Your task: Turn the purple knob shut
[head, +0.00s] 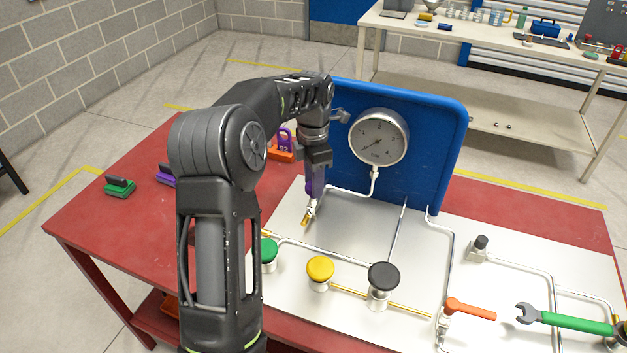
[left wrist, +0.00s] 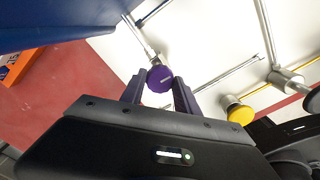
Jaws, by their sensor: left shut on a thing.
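The purple knob (left wrist: 160,78) shows in the left wrist view as a round purple disc on a metal valve stem. It sits between the tips of my left gripper (left wrist: 159,84), whose two fingers close on its sides. In the head view my left gripper (head: 313,190) points down at the left end of the piping, in front of the blue gauge board. There the arm and fingers mostly hide the knob. The white round gauge (head: 378,137) has a dark needle pointing to the lower left.
Green (head: 268,254), yellow (head: 320,269) and black (head: 383,276) knobs stand near my left arm on the white panel (head: 330,240). An orange lever (head: 470,309) and a green wrench (head: 562,320) are at right. The blue board (head: 440,140) rises close behind the gripper.

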